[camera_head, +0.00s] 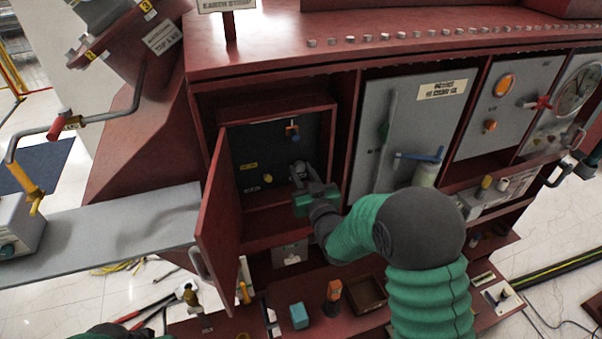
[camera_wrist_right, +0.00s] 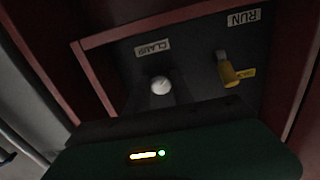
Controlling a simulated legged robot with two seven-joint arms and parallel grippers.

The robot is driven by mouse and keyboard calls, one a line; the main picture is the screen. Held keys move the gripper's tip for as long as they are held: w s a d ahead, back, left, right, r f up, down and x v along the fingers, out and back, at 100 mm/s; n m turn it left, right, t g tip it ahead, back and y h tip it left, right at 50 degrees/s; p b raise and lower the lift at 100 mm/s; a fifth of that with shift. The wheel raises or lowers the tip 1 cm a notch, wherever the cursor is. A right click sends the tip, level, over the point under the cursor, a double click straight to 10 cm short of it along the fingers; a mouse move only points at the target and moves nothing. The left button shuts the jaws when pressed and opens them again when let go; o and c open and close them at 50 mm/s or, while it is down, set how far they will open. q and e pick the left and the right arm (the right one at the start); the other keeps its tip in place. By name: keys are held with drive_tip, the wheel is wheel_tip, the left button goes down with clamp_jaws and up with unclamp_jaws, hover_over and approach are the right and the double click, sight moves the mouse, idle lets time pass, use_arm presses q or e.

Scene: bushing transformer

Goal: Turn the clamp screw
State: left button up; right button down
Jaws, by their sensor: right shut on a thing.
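The clamp screw (camera_wrist_right: 160,85) shows in the right wrist view as a pale round head beside a CLAMP label that appears upside down. It is on a dark panel inside an open red cabinet compartment. My right gripper (camera_head: 299,174) reaches into that compartment and is shut on the screw. Its dark fingers lie around the screw in the wrist view, and its green body fills the bottom there. In the head view the gripper covers the screw. My left gripper is not in view; only a green and dark piece shows at the bottom left edge.
A yellow knob (camera_wrist_right: 228,74) sits beside the screw near a RUN label. The open red door (camera_head: 218,205) stands close left of my arm. A lower shelf holds a teal block (camera_head: 299,315) and an open box (camera_head: 366,295).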

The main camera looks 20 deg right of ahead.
drive_tip(key=shift+a+f+m+b, duration=0.1)
drive_tip(key=shift+f+m+b, duration=0.25)
drive_tip(key=shift+b, duration=0.3)
drive_tip(key=shift+r+m+b, duration=0.1)
drive_tip(key=shift+m+b, duration=0.2)
drive_tip(key=shift+m, duration=0.15)
drive_tip(key=shift+s+d+r, duration=0.1)
drive_tip(key=shift+d+r, duration=0.05)
drive_tip(key=shift+d, duration=0.05)
drive_tip(key=c, duration=1.5)
unclamp_jaws()
drive_tip(key=shift+o, duration=1.2)
drive_tip(key=shift+s+a+r, duration=0.1)
drive_tip(key=shift+o, duration=0.8)
drive_tip(key=shift+s+r, duration=0.15)
drive_tip(key=shift+s, duration=0.05)
